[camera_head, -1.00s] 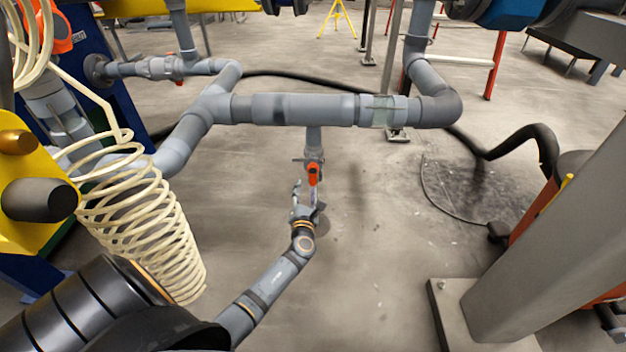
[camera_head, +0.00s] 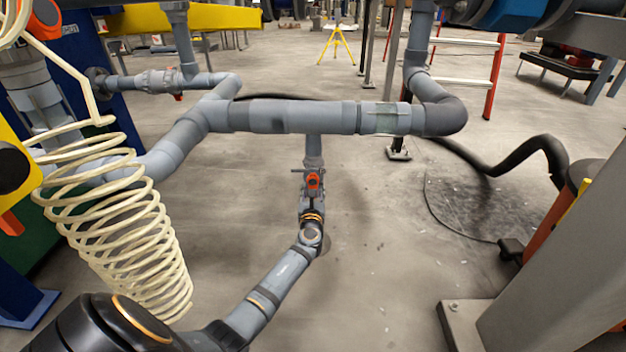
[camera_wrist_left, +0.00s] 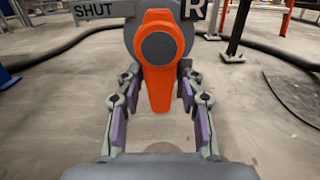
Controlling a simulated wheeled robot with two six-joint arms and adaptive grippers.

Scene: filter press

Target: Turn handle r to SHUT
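Handle r is an orange lever with a grey round hub, on a valve of a grey vertical pipe stub (camera_head: 314,147). In the left wrist view the handle (camera_wrist_left: 158,88) hangs straight down from its hub. A "SHUT" label (camera_wrist_left: 95,11) is at its upper left and an "R" plate (camera_wrist_left: 195,9) at its upper right. In the head view the handle (camera_head: 313,181) shows small and orange. My left gripper (camera_wrist_left: 158,92) is open, with one finger on each side of the lever and a visible gap on both sides. My right gripper is not in view.
A horizontal grey pipe (camera_head: 290,116) runs above the valve. A cream coiled hose (camera_head: 125,230) hangs at the left. A grey post (camera_head: 570,270) stands at the right, and a black hose (camera_head: 500,165) lies behind it. The floor around the valve is clear.

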